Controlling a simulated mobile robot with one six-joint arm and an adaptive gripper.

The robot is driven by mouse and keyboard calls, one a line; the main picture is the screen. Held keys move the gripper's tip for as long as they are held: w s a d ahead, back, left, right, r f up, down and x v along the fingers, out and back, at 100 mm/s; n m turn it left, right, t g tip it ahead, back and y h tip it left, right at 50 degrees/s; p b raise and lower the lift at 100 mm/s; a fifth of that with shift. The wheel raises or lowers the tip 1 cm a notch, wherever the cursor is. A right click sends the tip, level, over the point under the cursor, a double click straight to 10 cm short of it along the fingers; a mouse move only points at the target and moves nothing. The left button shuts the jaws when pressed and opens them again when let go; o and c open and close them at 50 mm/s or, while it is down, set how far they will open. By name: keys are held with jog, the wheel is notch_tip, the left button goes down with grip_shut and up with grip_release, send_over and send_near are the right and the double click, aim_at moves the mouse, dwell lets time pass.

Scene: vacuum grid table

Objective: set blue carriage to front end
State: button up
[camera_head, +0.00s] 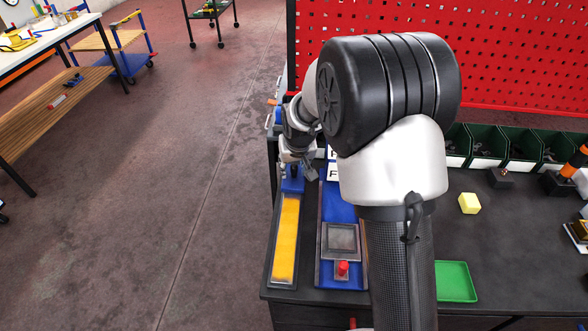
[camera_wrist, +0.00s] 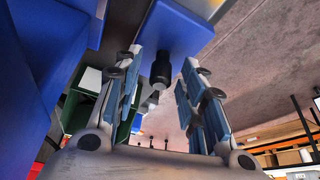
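The blue carriage (camera_head: 291,184) sits on the left side of the dark table, at the far end of a long yellow strip (camera_head: 285,240) in a dark, narrow tray. My gripper (camera_head: 296,168) is over it and hides part of it. In the wrist view, a blue block (camera_wrist: 182,26), seemingly the carriage, fills the top middle, with a black knob (camera_wrist: 160,70) sticking out from it. The fingers of my gripper (camera_wrist: 162,58) are apart, one on each side of the knob. A gap shows on both sides, and nothing is gripped.
A blue panel (camera_head: 337,205) with a grey square pad and red knob (camera_head: 342,268) lies right of the tray. A green tray (camera_head: 456,281), a yellow block (camera_head: 469,203) and green bins (camera_head: 489,142) are farther right. A red pegboard (camera_head: 510,50) stands behind. My arm hides the table's middle.

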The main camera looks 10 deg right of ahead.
jog(key=shift+f, duration=0.15)
jog(key=shift+c, duration=0.2)
grip_shut()
dwell(0.6)
